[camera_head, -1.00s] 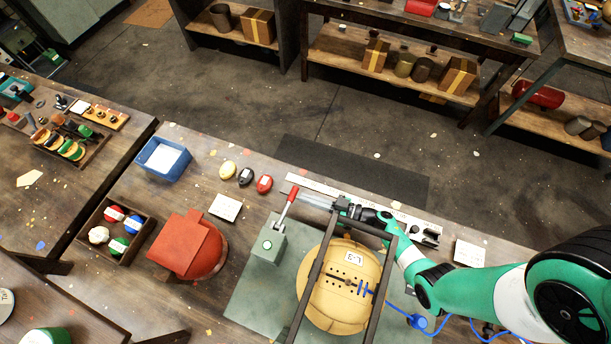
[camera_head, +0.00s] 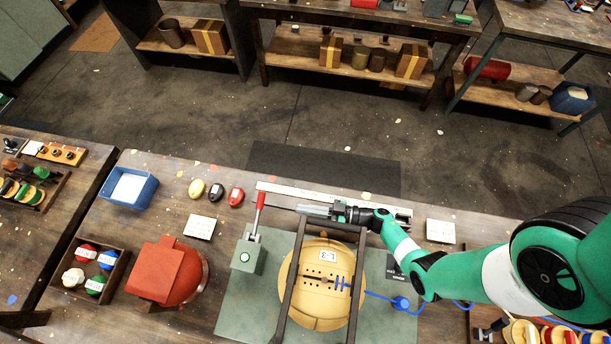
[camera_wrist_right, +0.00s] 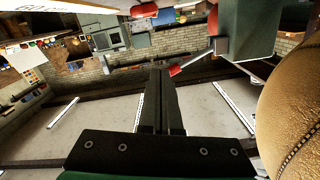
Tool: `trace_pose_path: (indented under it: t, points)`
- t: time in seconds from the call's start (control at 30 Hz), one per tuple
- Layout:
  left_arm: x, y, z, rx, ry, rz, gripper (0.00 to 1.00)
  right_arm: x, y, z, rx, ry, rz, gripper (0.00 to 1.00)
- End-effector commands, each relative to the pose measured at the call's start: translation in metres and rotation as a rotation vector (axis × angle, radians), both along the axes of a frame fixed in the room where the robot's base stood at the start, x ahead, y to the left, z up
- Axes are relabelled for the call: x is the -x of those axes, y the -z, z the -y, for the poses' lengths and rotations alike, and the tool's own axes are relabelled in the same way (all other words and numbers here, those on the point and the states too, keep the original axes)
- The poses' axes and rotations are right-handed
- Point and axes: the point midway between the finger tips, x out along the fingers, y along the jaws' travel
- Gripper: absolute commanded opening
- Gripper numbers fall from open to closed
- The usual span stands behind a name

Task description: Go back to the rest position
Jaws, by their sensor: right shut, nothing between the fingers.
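My right gripper (camera_head: 312,210) is shut and empty above the back of the workbench, behind the tan leather ball and to the right of the red lever handle (camera_head: 259,205). In the right wrist view its two dark fingers (camera_wrist_right: 160,100) lie together. The tan ball (camera_head: 312,303) with an L-3 label sits in a dark frame (camera_head: 292,275) on a green mat (camera_head: 236,305). The ball also fills the right edge of the right wrist view (camera_wrist_right: 298,110). My left gripper is not in view.
A green lever press (camera_head: 248,255) stands left of the ball. Further left are a red ball with a block (camera_head: 160,270), a box of small balls (camera_head: 120,272) and a blue bin (camera_head: 132,203). A blue cord (camera_head: 385,297) runs right. The floor behind the bench is open.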

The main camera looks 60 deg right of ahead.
Motion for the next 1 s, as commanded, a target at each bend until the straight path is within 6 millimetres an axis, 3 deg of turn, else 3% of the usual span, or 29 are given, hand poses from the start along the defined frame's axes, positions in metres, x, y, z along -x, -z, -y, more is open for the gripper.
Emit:
trace_pose_path:
  t: [0.4, 0.47, 0.57, 0.67, 0.8, 1.0]
  points:
    - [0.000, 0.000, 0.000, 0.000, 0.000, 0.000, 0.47, -0.002, -0.002, 0.002, 0.006, 0.003, 0.004, 0.00]
    - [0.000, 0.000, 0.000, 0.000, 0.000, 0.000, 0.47, -0.008, -0.007, 0.009, 0.029, 0.017, 0.019, 0.00]
    - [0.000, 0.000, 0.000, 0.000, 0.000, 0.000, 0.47, -0.034, -0.033, 0.033, 0.115, 0.068, 0.081, 0.00]
    - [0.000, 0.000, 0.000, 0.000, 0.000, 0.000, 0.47, -0.074, -0.085, 0.069, 0.242, 0.165, 0.191, 0.00]
    - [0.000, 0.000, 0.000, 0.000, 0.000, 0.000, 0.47, -0.128, -0.189, 0.110, 0.387, 0.332, 0.377, 0.00]
    - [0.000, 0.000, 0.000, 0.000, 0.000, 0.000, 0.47, -0.166, -0.344, 0.128, 0.439, 0.546, 0.604, 0.00]
